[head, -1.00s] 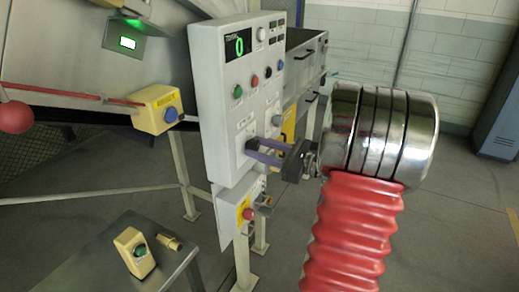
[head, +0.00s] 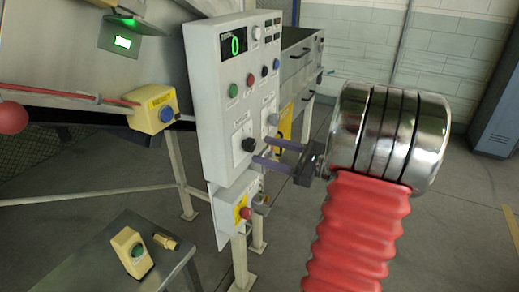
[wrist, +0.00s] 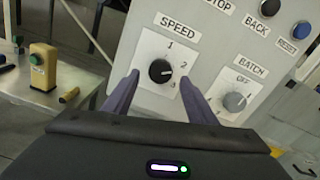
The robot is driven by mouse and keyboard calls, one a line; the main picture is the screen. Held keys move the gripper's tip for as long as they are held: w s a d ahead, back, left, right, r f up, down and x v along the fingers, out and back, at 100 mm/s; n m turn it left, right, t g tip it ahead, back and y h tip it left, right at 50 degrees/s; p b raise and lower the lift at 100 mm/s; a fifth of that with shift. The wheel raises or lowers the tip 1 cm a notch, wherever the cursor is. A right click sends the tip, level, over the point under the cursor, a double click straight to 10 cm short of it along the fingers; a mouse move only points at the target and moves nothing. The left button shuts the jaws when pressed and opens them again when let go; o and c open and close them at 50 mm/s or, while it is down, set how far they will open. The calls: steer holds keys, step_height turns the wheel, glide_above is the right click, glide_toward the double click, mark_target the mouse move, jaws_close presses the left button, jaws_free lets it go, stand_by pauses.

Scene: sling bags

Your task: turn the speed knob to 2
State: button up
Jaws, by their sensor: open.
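The black speed knob (head: 249,145) sits on the front of the grey control panel (head: 215,110), and it also shows in the wrist view (wrist: 161,71). The numbers 1, 2 and 3 run down its right side. Its small white mark faces right, towards the 2 and 3 side; I cannot tell exactly which number it meets. My gripper (head: 258,150) is open, with its purple fingers apart. In the wrist view the fingertips (wrist: 158,74) lie left and right of the knob with gaps. In the head view they appear slightly in front of it.
The batch knob (wrist: 235,102) is right of the speed knob, close to my right finger. Several buttons sit above, including a blue one (wrist: 301,31). A red stop button (head: 246,213) is below the panel. A metal table (head: 90,262) stands at lower left.

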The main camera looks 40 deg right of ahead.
steer(key=v, duration=0.9)
steer(key=shift+s, duration=0.25)
steer(key=w+a+f+n+g+y, duration=0.15)
steer(key=a+n+g, duration=0.5)
steer(key=a, duration=0.75)
steer(key=w+a+f+n+g, duration=0.15)
steer(key=a+n+g, duration=0.5)
steer(key=a, duration=0.65)
steer(key=s+a+r+n+t+h, duration=0.1)
steer(key=s+a+n+h, duration=0.5)
steer(key=n, duration=1)
steer(key=shift+a+t+h, duration=0.3)
steer(key=shift+a+h, duration=0.55)
steer(key=shift+a, duration=0.8)
steer(key=shift+s+r, duration=0.1)
